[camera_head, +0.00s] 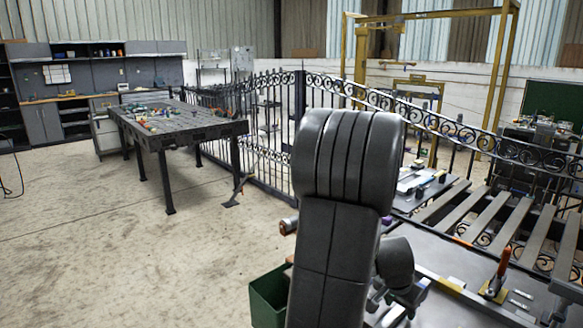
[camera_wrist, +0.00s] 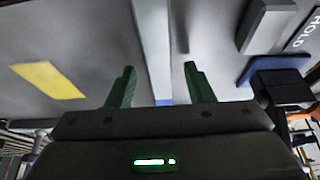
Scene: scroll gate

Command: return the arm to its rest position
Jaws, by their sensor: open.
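My gripper (camera_wrist: 158,88) shows in the wrist view with its two green fingers spread apart. A grey flat surface lies beyond the fingers. In the head view my dark arm stands in the middle of the picture and hides part of the bench behind it. My gripper is hard to make out there, low and right of the arm.
A bench (camera_head: 450,262) with slats and a red-handled clamp (camera_head: 499,268) lies at right. A scroll gate (camera_head: 455,133) stands behind. A green bin (camera_head: 267,298) is left of my arm. A dark work table (camera_head: 190,128) stands at left; the floor before it is clear.

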